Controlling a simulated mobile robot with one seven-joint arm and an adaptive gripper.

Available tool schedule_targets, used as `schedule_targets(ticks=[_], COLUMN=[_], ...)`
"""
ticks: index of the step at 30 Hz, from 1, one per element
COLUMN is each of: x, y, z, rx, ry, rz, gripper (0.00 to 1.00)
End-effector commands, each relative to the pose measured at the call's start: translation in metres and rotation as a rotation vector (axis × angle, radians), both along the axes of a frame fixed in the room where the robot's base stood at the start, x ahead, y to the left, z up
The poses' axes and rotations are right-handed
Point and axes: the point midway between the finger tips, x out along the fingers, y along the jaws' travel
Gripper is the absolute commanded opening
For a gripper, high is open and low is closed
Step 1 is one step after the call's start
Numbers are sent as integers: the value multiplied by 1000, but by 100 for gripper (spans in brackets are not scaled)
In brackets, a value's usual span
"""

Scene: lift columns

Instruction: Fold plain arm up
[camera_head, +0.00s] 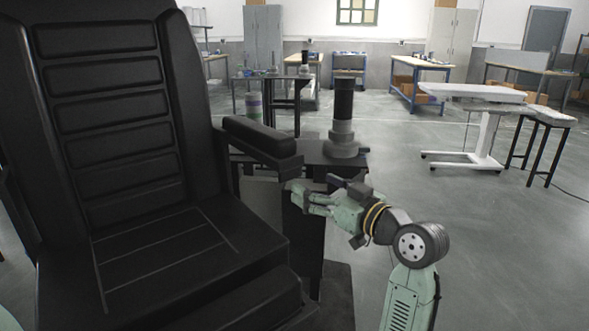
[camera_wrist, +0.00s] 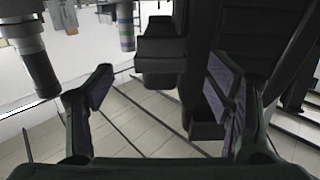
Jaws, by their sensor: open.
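A black chair (camera_head: 120,130) fills the left of the head view. Its one clearly visible armrest, a plain black padded arm (camera_head: 262,142), lies level on the chair's right side. My gripper (camera_head: 301,197) is open and empty, just below and to the right of the armrest's front end, apart from it. In the wrist view a dark block that looks like the armrest (camera_wrist: 160,48) shows beyond and above the gap between my open fingers (camera_wrist: 162,88). The chair body (camera_wrist: 262,45) is at right there. The armrest's hinge is not clear to see.
A black and grey column (camera_head: 343,118) stands on a dark surface behind my gripper; it also shows at the wrist view's left (camera_wrist: 35,65). A striped cylinder (camera_head: 254,106) is behind the armrest. A white-topped table (camera_head: 472,93) stands at right. Floor right of my arm is clear.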

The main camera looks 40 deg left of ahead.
Motion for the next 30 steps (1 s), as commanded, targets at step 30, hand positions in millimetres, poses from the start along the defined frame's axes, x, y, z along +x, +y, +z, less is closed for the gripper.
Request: schedule_targets(ticks=[30], x=[21], y=[90], z=[0], rx=[1], ry=[0], rz=[-1], gripper=[66])
